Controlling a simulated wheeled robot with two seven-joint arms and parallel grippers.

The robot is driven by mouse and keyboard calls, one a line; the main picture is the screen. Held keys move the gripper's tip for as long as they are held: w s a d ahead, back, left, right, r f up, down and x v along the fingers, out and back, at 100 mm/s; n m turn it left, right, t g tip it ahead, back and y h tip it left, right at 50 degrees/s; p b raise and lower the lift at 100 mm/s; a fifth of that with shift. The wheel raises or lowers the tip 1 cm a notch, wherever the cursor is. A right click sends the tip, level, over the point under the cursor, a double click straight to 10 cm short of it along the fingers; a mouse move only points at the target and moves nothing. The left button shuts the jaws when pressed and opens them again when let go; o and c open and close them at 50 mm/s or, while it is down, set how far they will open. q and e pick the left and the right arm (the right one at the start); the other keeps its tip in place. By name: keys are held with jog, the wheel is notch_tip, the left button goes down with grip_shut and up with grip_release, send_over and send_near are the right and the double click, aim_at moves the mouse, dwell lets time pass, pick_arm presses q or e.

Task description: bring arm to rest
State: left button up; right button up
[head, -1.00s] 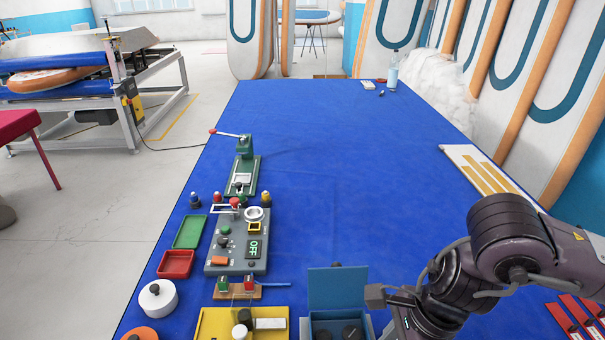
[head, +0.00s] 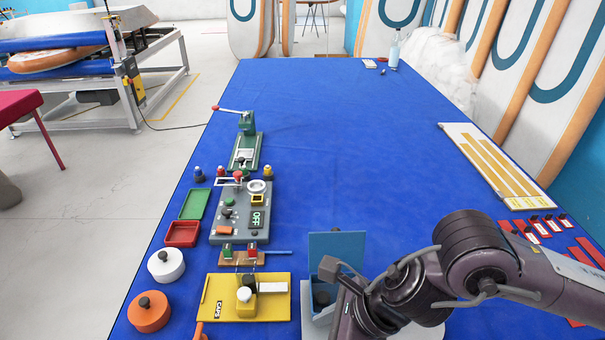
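My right arm (head: 480,262) reaches in from the lower right over the blue table (head: 330,120). Its wrist bends down at the bottom of the head view, right of the blue open-lidded box (head: 337,250), and partly covers that box. The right gripper's fingertips are not clearly visible, so I cannot tell whether it is open or holds anything. My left arm and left gripper are not in view.
A grey control panel (head: 226,208), a yellow board (head: 222,305), a green press (head: 240,160), red (head: 182,234) and green (head: 194,204) trays, and white (head: 166,265) and orange (head: 148,312) lidded pots line the left side. A white board (head: 492,165) lies right. The table's middle is clear.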

jog(key=w+a+r+m+t+y, duration=0.45)
jog(key=a+r+m+t, duration=0.35)
jog(key=m, duration=1.1)
jog(key=w+d+f+m+h, duration=0.3)
jog(key=d+f+m+h, duration=0.5)
jog(key=d+m, duration=0.75)
jog(key=s+d+f+m+g+h, duration=0.3)
jog(key=s+d+f+m+g, duration=0.45)
jog(key=f+m, duration=0.5)
jog(key=s+d+f+m+b, duration=0.1)
jog(key=s+f+b, duration=0.15)
jog(key=f, duration=1.55)
jog(key=s+d+f+m+b, duration=0.1)
jog(key=s+f+b, duration=0.15)
jog(key=f, duration=1.45)
pick_arm(q)
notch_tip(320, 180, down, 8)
jog(key=b, duration=0.2)
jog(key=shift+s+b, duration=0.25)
jog(key=shift+b, duration=0.1)
pick_arm(e)
jog(key=s+d+f+g, duration=0.1)
jog(key=s+d+f, duration=0.2)
jog(key=s+f, duration=1.6)
jog(key=shift+s+f+n, duration=0.2)
jog(key=shift+f+n, duration=0.1)
jog(key=shift+f, duration=0.1)
